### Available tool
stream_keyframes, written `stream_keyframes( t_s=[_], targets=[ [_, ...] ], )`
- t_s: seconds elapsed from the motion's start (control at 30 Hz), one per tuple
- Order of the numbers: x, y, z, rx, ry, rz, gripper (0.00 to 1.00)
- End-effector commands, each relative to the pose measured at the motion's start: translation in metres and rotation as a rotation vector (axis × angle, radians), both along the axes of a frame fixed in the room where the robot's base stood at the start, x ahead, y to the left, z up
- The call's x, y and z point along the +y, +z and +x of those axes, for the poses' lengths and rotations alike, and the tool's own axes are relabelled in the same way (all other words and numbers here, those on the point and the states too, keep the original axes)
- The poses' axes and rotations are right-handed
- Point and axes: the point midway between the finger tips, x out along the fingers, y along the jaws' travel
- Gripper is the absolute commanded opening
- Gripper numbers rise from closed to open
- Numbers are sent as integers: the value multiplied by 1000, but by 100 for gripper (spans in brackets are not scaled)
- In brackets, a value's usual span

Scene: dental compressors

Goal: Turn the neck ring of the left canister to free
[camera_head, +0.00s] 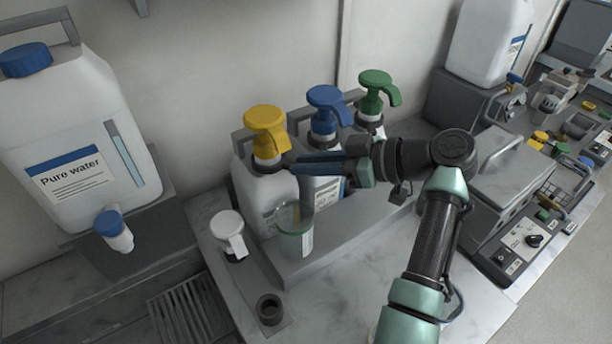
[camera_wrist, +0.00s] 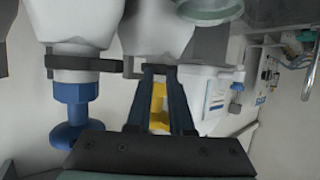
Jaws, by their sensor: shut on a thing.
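The left canister (camera_head: 262,192) is white with a yellow pump head (camera_head: 266,125) and a dark neck ring (camera_head: 267,162). It stands at the left end of the grey rack. My gripper (camera_head: 287,163) reaches in from the right at neck height, its blue-black fingers shut on the neck ring. In the wrist view, which shows the canisters upside down, my gripper's fingers (camera_wrist: 157,72) close at the neck and the yellow pump shows between them. The ring's far side and its exact turn are hidden.
A canister with a blue pump (camera_head: 325,105) and one with a green pump (camera_head: 376,90) stand close by in the rack. A clear cup (camera_head: 294,232) is in front of the left canister. A white dispenser (camera_head: 229,230) and pure water jug (camera_head: 85,150) are at left.

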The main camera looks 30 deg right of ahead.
Motion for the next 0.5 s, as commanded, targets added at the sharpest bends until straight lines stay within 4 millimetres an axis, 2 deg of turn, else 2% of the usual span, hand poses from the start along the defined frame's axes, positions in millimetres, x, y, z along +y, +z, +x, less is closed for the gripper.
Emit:
stream_keyframes(
  t_s=[0.5],
  targets=[
    [-1,-2,1,7,34,0,0]
  ],
)
